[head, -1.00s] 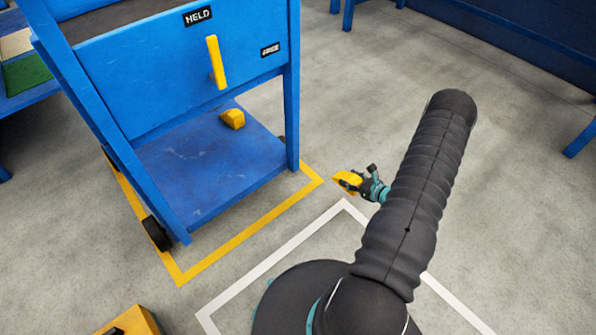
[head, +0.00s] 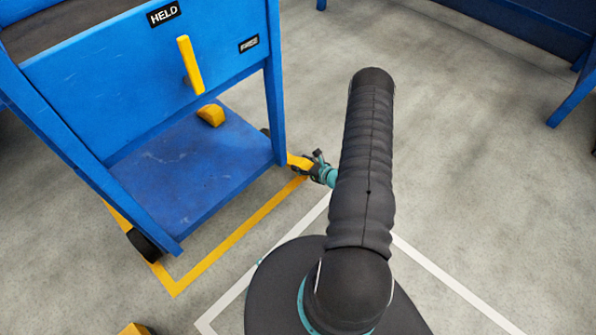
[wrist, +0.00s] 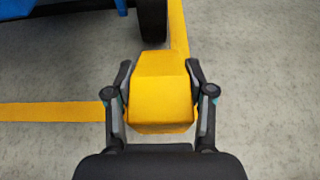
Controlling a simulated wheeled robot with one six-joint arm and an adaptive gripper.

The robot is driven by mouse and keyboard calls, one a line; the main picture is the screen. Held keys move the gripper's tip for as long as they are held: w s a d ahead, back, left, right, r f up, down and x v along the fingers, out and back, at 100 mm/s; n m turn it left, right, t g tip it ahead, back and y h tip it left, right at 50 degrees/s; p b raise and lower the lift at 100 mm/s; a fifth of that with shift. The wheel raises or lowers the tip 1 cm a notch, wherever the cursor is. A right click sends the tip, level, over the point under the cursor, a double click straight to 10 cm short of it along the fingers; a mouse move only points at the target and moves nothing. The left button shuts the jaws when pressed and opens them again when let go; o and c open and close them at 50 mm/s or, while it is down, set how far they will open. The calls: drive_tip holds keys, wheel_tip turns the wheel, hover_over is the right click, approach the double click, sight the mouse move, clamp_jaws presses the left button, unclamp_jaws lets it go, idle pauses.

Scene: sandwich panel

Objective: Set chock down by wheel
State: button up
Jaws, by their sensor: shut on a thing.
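My gripper (wrist: 160,101) is shut on a yellow chock (wrist: 161,92), one finger on each side of it in the wrist view. In the head view my gripper (head: 314,165) and the chock (head: 299,162) are low beside the right leg of the blue cart. A dark wheel (wrist: 153,20) stands just beyond the chock in the wrist view; I cannot tell the exact gap or whether the chock touches the floor. Another dark wheel (head: 144,245) shows at the cart's front left corner. A second yellow chock (head: 211,115) lies on the cart's lower shelf (head: 190,165).
The blue cart (head: 160,90) carries a yellow handle (head: 190,64) between labels, one reading HELD. A yellow floor line (head: 225,243) borders the cart. A white line (head: 265,258) surrounds my base. Open grey floor lies to the right. A yellow object (head: 134,328) is cut off at the bottom.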

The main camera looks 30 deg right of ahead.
drive_tip(key=shift+w+a+f, duration=0.3)
drive_tip(key=shift+a+f, duration=0.05)
drive_tip(key=shift+a, duration=0.25)
drive_tip(key=shift+f, duration=2.05)
drive_tip(key=shift+b, duration=0.3)
drive_tip(key=shift+f, duration=0.15)
drive_tip(key=o, duration=1.5)
